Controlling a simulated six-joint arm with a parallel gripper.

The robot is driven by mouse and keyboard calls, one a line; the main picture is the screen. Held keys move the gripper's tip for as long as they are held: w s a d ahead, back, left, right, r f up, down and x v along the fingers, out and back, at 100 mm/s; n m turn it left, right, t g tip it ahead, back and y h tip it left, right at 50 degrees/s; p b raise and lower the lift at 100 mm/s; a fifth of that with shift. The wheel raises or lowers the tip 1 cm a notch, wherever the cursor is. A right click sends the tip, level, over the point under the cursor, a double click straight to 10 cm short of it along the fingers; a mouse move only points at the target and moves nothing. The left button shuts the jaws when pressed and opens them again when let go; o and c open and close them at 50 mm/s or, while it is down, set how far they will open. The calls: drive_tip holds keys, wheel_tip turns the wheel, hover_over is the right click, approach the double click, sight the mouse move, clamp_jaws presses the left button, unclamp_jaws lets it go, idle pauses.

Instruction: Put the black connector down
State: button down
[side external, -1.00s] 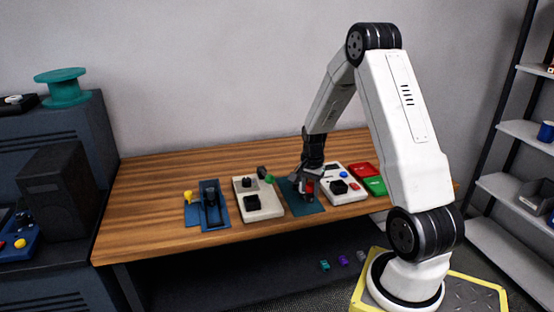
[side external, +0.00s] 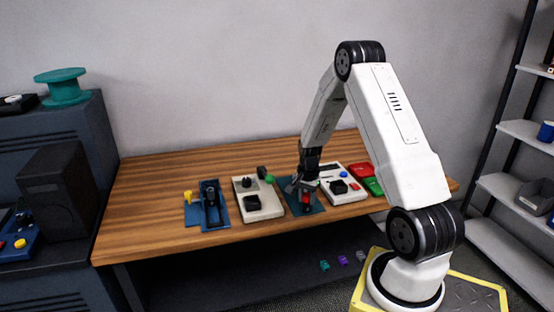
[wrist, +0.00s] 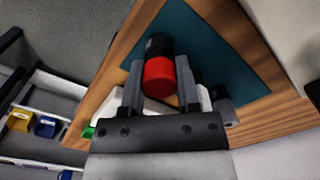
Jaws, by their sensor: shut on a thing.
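My gripper (side external: 303,187) is low over the teal mat (side external: 318,207) on the wooden table. In the wrist view its two fingers (wrist: 160,64) stand on either side of a short cylinder, the black connector (wrist: 158,44), which has a red end (wrist: 159,76) toward the camera. The gripper is shut on it. In the side view the red part (side external: 306,198) shows below the fingers, and the black part is hard to make out. Whether the connector touches the mat cannot be told.
A pale panel with black blocks (side external: 257,184) lies left of the mat. A pale box with a blue button (side external: 343,174) lies close on the right, with red (side external: 361,172) and green (side external: 374,187) trays beyond. A blue holder (side external: 220,219) stands farther left.

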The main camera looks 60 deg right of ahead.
sight(307, 195)
drive_tip(key=shift+f, duration=0.2)
drive_tip(key=shift+c, duration=1.6)
unclamp_jaws()
drive_tip(key=shift+r, duration=0.1)
wheel_tip(307, 195, up, 12)
drive_tip(key=shift+a+r, duration=0.1)
drive_tip(key=shift+a, duration=0.05)
